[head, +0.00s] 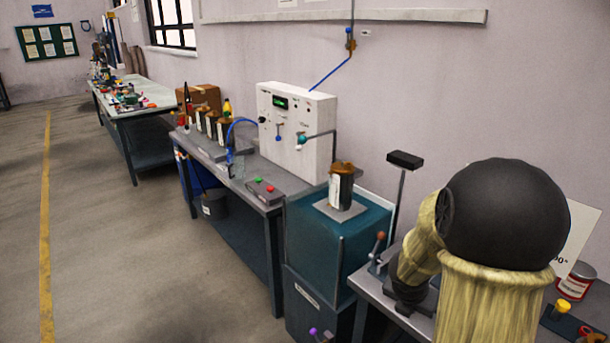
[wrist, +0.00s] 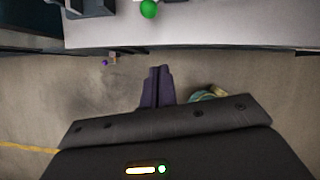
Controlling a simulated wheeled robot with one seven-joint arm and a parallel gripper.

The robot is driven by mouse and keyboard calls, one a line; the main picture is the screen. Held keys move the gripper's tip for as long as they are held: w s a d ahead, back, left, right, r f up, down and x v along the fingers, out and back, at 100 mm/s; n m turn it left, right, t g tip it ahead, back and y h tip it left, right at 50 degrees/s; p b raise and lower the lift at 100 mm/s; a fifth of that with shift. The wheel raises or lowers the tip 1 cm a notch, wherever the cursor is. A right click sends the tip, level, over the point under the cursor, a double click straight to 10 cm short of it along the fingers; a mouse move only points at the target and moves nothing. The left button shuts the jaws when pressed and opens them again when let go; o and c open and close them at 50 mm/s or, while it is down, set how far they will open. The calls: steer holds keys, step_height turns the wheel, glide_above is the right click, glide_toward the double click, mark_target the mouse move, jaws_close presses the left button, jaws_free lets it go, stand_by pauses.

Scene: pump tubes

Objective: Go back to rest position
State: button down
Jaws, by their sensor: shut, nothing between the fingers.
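My gripper (wrist: 157,86) shows in the wrist view with its two dark fingers together and nothing between them. It points over bare floor, below a grey table edge. In the head view my arm fills the right side, and its fingertips cannot be made out clearly. One pump tube (head: 342,186), dark with a brown top and a white label, stands upright on a plate on the teal box (head: 340,250). Several similar tubes (head: 211,124) stand in a row on the workbench further back. My gripper is apart from all of them.
A white control panel (head: 297,130) stands on the grey workbench (head: 263,198) by the wall. A button box (head: 265,191) lies at its front. A black-topped post (head: 404,160) and a red-white can (head: 576,281) are near my arm. The floor at left is clear.

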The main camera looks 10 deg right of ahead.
steer(key=w+a+r+n+t+y, duration=0.1)
steer(key=a+r+n+t+y, duration=0.1)
steer(key=a+n, duration=0.65)
steer(key=a+r+n+t+y, duration=0.1)
steer(key=a+n, duration=0.2)
steer(key=n, duration=1)
steer(key=s+a+f+n+g, duration=0.1)
steer(key=s+a+n+g, duration=0.3)
steer(key=n, duration=0.8)
steer(key=s+a+n, duration=0.1)
steer(key=s+n, duration=0.6)
steer(key=n, duration=0.5)
steer(key=w+d+p+v, duration=0.1)
steer(key=w+p+v, duration=0.1)
steer(key=p+v, duration=1.1)
steer(key=shift+w+r+y+p, duration=0.4)
steer(key=shift+w+r, duration=0.05)
steer(key=shift+r, duration=0.1)
steer(key=shift+a+f, duration=0.1)
steer(key=shift+w, duration=0.1)
